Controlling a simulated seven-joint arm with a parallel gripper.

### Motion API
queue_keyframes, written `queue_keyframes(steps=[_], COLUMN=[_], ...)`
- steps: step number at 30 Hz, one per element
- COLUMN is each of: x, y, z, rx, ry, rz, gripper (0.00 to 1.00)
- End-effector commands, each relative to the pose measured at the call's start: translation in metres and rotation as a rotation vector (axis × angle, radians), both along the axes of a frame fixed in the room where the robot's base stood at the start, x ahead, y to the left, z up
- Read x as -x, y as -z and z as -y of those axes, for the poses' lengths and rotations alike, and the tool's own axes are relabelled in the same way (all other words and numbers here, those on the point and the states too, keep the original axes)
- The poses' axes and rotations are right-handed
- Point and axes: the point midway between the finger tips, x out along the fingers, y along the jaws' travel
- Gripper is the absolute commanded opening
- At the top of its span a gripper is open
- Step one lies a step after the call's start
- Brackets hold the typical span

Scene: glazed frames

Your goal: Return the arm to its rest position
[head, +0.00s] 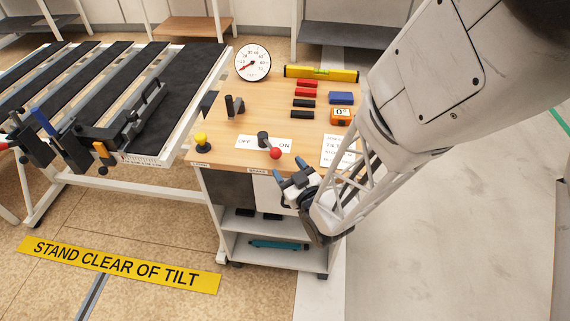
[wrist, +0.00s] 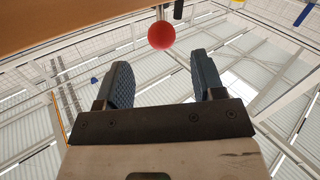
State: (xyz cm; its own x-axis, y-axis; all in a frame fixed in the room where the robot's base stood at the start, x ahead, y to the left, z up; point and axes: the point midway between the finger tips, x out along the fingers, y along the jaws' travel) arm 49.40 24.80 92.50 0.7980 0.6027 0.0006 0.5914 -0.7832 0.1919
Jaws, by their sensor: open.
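My gripper (head: 293,181) is in front of the wooden-topped cart (head: 228,140), just below and to the right of a lever's red knob (head: 276,153). In the wrist view my gripper (wrist: 160,85) shows two blue textured fingers spread apart with nothing between them. The red knob (wrist: 161,35) shows beyond the fingertips, apart from them. The lever is over a white plate (head: 245,143) marked OFF and ON, and its knob lies toward the ON side. My arm (head: 430,90) reaches in from the upper right.
On the cart are a dial gauge (head: 252,63), a yellow level (head: 321,73), red and black blocks, a blue block (head: 341,98), an orange device (head: 340,116) and a yellow knob (head: 201,139). A slatted table (head: 190,110) stands left. The floor at right is clear.

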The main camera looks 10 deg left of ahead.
Motion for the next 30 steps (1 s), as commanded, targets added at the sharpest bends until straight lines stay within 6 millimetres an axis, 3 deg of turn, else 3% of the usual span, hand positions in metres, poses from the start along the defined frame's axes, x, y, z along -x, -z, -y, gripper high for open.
queue_keyframes(steps=[21,30], x=[0.003,-0.009], y=[0.000,-0.011], z=[0.003,0.016], rx=[0.001,0.042], ry=[0.001,0.047], rz=[-0.001,-0.058], gripper=[0.62,0.62])
